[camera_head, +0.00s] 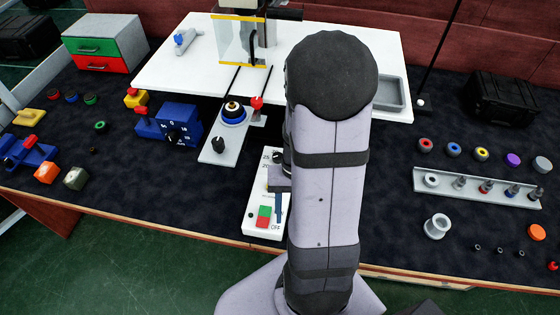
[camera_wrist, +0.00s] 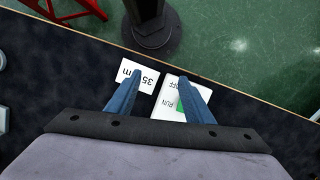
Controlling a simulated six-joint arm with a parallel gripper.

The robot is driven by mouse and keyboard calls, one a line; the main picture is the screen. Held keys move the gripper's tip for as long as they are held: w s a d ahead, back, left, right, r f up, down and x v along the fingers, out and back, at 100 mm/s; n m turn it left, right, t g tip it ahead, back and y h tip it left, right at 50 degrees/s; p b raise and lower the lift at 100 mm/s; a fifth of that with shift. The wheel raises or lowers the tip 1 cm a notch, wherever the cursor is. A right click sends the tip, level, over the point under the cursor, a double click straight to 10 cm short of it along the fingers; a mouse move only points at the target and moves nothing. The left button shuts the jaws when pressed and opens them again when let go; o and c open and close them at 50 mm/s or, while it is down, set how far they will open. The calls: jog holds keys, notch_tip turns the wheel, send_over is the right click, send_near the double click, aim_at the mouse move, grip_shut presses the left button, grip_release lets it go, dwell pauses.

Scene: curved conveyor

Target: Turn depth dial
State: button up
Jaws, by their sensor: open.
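A blue box (camera_head: 183,114) with a black dial (camera_head: 172,134) and white numbers on its face stands left of centre in the head view. A white control panel (camera_head: 252,212) at the front edge carries number marks, a dark knob at its top, and a green-and-red switch (camera_head: 264,216). I cannot tell which dial is the depth dial. My gripper (camera_head: 279,205) hangs over this panel, partly hidden by my arm. In the wrist view its blue fingers (camera_wrist: 160,77) are apart and empty. Beyond them show a white label reading "35 m" (camera_wrist: 142,76) and the panel marked RUN and OFF (camera_wrist: 167,103).
A grey plate (camera_head: 222,150) with a black knob and a blue-ringed button lies between the blue box and the panel. A white machine table (camera_head: 180,70) stands behind. A rack of small parts (camera_head: 470,190) lies right. Dark mat is clear between my arm and the rack.

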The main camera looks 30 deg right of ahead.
jog(key=w+d+f+m+t+y+b, duration=0.1)
jog(key=w+d+f+m, duration=0.1)
jog(key=w+d+f, duration=0.3)
jog(key=n+t, duration=0.5)
jog(key=n, duration=0.7)
send_near(278, 156)
jog(key=n, duration=0.3)
jog(key=shift+w+a+f+n, duration=0.1)
jog(key=shift+w+f+n, duration=0.05)
jog(key=shift+f+n, duration=0.2)
jog(key=shift+f, duration=0.1)
jog(key=shift+p+x, duration=1.05)
jog(key=shift+x, duration=2.6)
jog(key=c, duration=1)
